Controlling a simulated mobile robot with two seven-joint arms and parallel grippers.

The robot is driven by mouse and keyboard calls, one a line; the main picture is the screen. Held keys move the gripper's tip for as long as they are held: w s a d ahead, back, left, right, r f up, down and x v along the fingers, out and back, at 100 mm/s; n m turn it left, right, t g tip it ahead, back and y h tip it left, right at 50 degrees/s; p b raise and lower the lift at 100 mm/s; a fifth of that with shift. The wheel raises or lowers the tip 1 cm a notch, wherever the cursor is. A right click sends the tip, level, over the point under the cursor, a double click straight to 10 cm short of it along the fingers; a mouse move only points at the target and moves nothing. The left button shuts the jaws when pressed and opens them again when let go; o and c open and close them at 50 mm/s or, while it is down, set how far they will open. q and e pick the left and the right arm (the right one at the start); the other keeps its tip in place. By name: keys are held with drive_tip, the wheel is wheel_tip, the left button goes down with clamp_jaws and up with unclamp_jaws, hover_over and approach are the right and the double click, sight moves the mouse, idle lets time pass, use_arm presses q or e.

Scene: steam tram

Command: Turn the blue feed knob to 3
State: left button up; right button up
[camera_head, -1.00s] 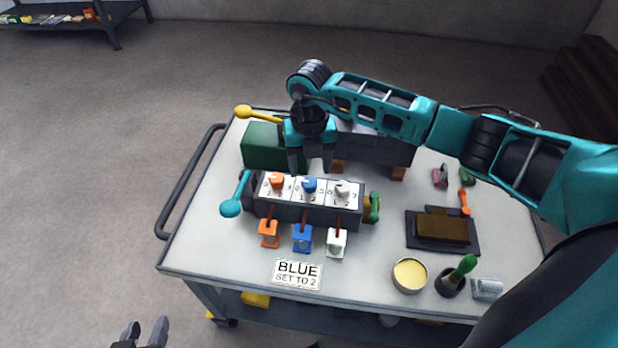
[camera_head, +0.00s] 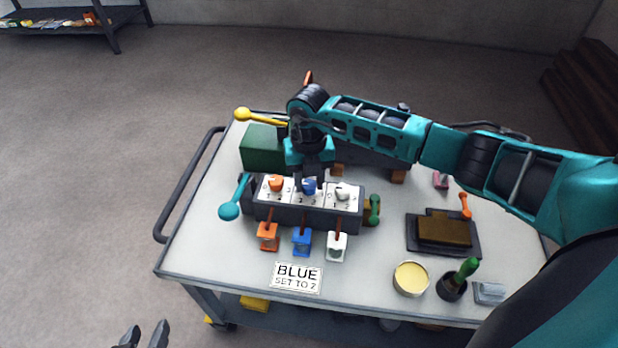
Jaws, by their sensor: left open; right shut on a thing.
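The blue feed knob (camera_head: 309,188) is in the middle of a dark block's white dial plate, between an orange knob (camera_head: 276,184) and a white knob (camera_head: 343,192). My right gripper (camera_head: 310,180) comes down from above and is shut on the blue knob. Its fingers cover part of the knob and nearby numerals, so the setting cannot be read. My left gripper (camera_head: 144,336) is open and empty at the bottom edge, away from the cart.
A teal-knobbed lever (camera_head: 229,210) and a yellow-knobbed lever (camera_head: 243,114) stick out left. A yellow tin (camera_head: 411,278), a green-handled brush (camera_head: 466,270) and a dark tray (camera_head: 412,246) stand on the right of the cart.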

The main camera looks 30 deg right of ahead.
drive_tip(key=c, duration=0.4)
